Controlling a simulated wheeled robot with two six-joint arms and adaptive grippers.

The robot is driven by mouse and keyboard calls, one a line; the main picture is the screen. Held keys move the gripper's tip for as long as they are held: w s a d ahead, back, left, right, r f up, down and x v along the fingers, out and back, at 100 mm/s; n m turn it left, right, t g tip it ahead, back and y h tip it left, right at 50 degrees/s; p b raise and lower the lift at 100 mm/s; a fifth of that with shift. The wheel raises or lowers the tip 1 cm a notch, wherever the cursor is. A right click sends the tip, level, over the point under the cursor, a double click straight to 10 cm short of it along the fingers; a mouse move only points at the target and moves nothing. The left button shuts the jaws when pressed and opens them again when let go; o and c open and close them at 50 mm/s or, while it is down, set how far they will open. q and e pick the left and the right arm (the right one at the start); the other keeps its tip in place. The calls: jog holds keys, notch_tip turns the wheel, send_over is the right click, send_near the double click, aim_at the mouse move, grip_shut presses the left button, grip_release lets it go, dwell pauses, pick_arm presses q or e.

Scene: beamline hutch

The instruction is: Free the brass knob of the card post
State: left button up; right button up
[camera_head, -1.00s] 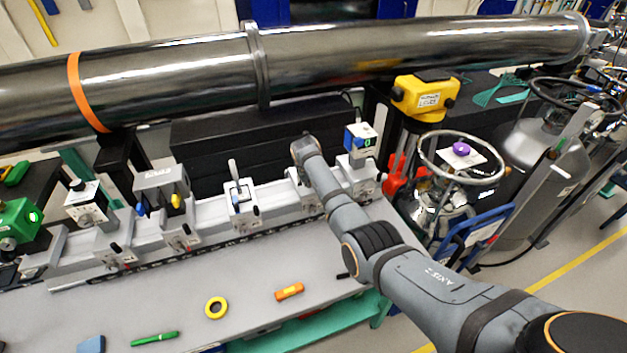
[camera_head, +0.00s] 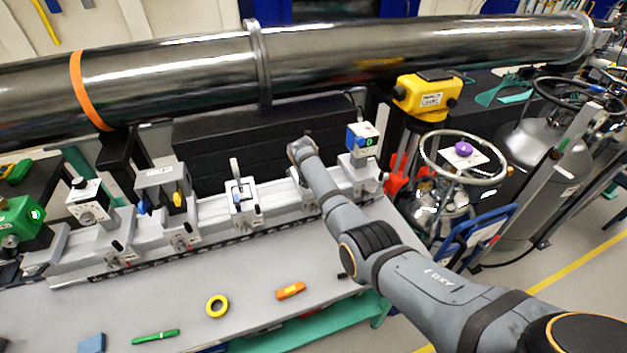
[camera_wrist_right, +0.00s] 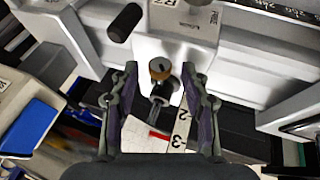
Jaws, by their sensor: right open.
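The brass knob (camera_wrist_right: 160,68) shows in the right wrist view, on the front of a white carriage (camera_wrist_right: 178,48). A dark metal post (camera_wrist_right: 160,97) shows just below it. A white card (camera_wrist_right: 143,137) with numbers and a red mark lies lower, partly hidden by my gripper. My right gripper (camera_wrist_right: 159,78) is open, its two fingers on either side of the knob with gaps visible. In the head view, my right arm reaches over the rail's right part; it hides the knob, and the gripper cannot be made out there.
A white rail (camera_head: 210,215) carries several carriages. A white-and-blue box (camera_head: 361,138) stands just right of my arm's end. The big metal pipe (camera_head: 180,75) runs behind.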

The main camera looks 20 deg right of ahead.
jog(key=shift+r, duration=0.1)
jog(key=v, duration=1.2)
